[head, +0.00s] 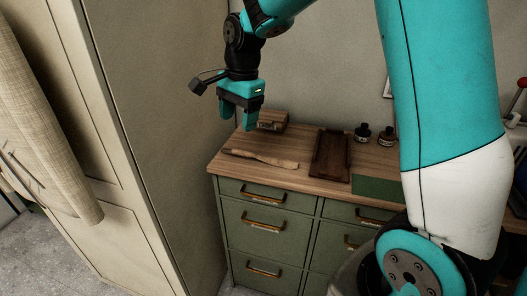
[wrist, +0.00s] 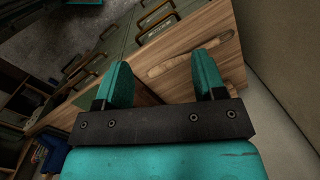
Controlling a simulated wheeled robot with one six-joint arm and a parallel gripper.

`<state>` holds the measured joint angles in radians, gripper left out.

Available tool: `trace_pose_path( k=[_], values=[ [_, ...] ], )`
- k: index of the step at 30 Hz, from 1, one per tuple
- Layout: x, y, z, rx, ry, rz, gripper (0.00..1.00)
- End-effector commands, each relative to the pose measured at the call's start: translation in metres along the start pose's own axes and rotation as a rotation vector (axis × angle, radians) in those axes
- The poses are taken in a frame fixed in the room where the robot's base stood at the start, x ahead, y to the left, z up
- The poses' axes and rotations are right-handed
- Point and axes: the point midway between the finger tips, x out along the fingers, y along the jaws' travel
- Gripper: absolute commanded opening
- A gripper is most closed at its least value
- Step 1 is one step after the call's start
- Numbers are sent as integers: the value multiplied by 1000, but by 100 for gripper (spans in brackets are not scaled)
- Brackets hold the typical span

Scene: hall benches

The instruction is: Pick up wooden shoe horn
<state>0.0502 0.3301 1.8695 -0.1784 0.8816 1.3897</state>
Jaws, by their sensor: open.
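The wooden shoe horn (head: 262,158) is a long, thin, light-brown piece lying flat near the front left of the wooden bench top (head: 308,180). In the wrist view the shoe horn (wrist: 182,62) shows between and beyond the fingers, partly hidden by the right one. My gripper (head: 238,119) is open and empty, pointing down. It hangs above the left end of the bench top, apart from the shoe horn. In the wrist view its two teal fingers (wrist: 163,62) stand wide apart.
A small wooden box (head: 271,119) stands behind the shoe horn. A dark brown tray (head: 331,157) lies to its right, then two small dark bottles (head: 363,132) and a green mat (head: 377,188). A tall beige cabinet (head: 150,130) rises close on the left. Green drawers (head: 262,242) sit below.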

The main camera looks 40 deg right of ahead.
Motion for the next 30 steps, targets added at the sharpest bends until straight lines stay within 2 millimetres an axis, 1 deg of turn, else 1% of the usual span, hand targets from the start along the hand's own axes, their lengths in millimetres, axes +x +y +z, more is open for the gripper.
trace_pose_path(
  k=[1,2,3,6,9,10,13,17,24,27,30],
  values=[
    [1,-15,-32,208,21,16,64],
    [4,-21,-49,334,35,20,64],
    [8,-28,-70,489,52,25,64],
    [18,-38,-115,811,89,27,64],
    [27,-41,-145,1028,114,27,64],
    [28,-41,-151,1074,119,25,64],
    [35,-41,-163,1162,129,25,64],
    [54,-38,-167,1187,132,28,64],
    [108,-34,-171,1182,131,28,64],
    [128,-32,-173,1181,131,28,64],
    [143,-31,-174,1180,131,25,64]
  ],
)
